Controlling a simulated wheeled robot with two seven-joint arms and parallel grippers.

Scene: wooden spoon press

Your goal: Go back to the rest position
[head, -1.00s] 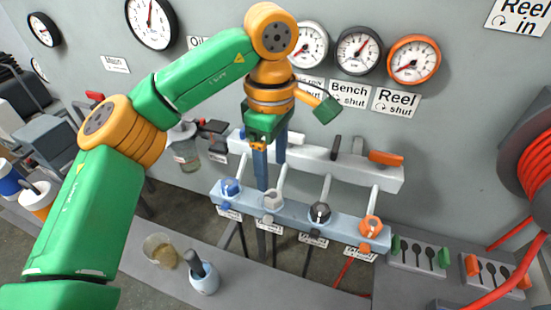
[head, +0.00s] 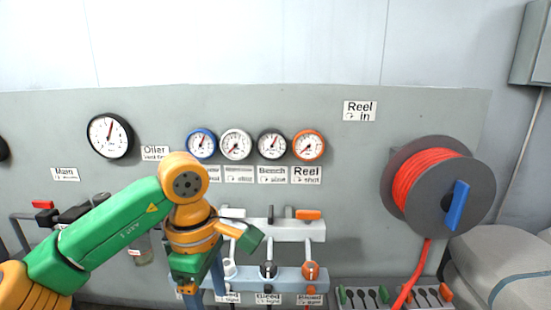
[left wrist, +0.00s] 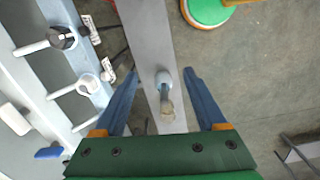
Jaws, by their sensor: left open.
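My left gripper (head: 207,284) hangs at the bottom of the head view, in front of the valve rack, with its blue fingers pointing down. In the left wrist view its two blue fingers (left wrist: 160,72) stand wide apart with nothing gripped. Below and between them lie a grey bench ledge (left wrist: 150,35), a small pale blue cup (left wrist: 162,77) and a brownish glass (left wrist: 167,108). My left arm comes in from the lower left, bent at the elbow. My right gripper is in neither view.
The valve rack (head: 252,280) has levers, including an orange one (head: 311,271). Several gauges hang on the grey wall above. A red hose reel (head: 437,190) with a blue handle (head: 457,205) is at the right. Spoon-shaped slots show in a grey tray (head: 365,296).

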